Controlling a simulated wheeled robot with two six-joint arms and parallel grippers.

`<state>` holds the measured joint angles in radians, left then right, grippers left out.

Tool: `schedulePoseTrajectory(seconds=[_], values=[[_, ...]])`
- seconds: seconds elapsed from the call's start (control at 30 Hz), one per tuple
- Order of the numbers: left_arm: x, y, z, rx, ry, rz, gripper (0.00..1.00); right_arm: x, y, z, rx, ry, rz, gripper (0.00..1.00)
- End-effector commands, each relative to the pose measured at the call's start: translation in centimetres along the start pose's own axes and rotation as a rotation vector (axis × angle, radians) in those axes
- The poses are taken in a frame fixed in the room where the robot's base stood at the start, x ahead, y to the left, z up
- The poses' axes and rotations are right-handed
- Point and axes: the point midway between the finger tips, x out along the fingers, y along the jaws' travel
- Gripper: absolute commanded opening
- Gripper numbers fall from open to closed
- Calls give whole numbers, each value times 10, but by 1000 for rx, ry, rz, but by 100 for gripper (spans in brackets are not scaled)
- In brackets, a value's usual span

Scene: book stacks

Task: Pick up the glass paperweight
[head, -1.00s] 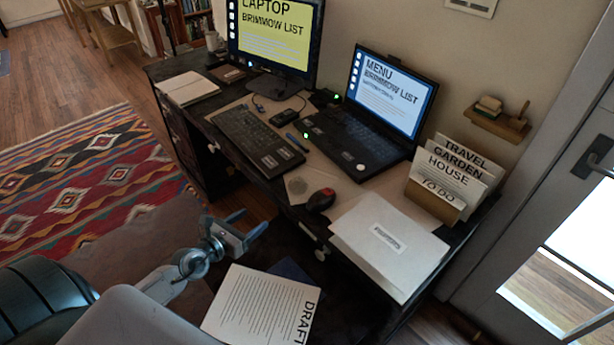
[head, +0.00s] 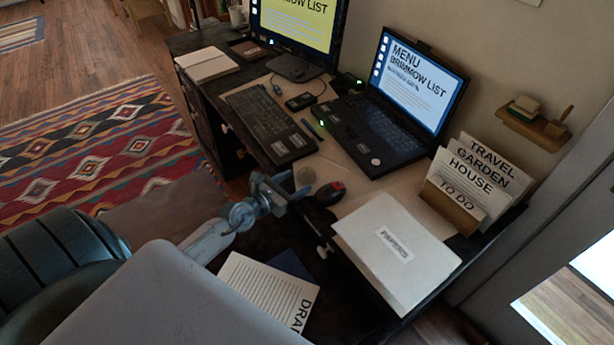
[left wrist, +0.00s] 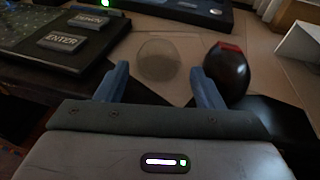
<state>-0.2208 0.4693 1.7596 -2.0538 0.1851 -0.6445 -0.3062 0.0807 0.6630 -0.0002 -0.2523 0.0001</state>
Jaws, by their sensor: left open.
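The glass paperweight (head: 305,176) is a clear, roundish, see-through piece on the tan desk mat near the desk's front edge. In the left wrist view the paperweight (left wrist: 158,58) shows straight ahead, framed between my two blue fingertips. My left gripper (head: 282,187) is open and empty, at the desk's front edge just short of the paperweight. In the left wrist view the left gripper (left wrist: 159,75) has one finger on each side of the gap, and the paperweight appears beyond the tips. My right gripper is not in view.
A black and red mouse (head: 330,193) sits close to the right of the paperweight. A keyboard (head: 268,124) lies to the left and a laptop (head: 375,135) behind. A white folder or paper stack (head: 395,250) is at the right. A draft sheet (head: 265,295) lies lower, in front.

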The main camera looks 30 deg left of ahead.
Motion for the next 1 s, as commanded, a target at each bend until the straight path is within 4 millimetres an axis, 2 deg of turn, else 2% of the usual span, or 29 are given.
schedulePoseTrajectory(seconds=[0.1,0.23,0.37,0.57,0.77,0.8,1.0], values=[[20,2,-2,-2,-4,1,62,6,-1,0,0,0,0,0],[36,2,-1,-3,-2,1,62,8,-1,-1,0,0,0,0],[43,2,-1,0,-1,0,62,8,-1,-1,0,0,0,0],[43,2,-1,0,0,0,62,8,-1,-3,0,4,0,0],[42,2,-1,0,-1,0,24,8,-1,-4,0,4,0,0],[42,2,0,0,-2,0,22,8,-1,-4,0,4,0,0],[42,2,1,0,-2,0,21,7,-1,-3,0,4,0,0]])
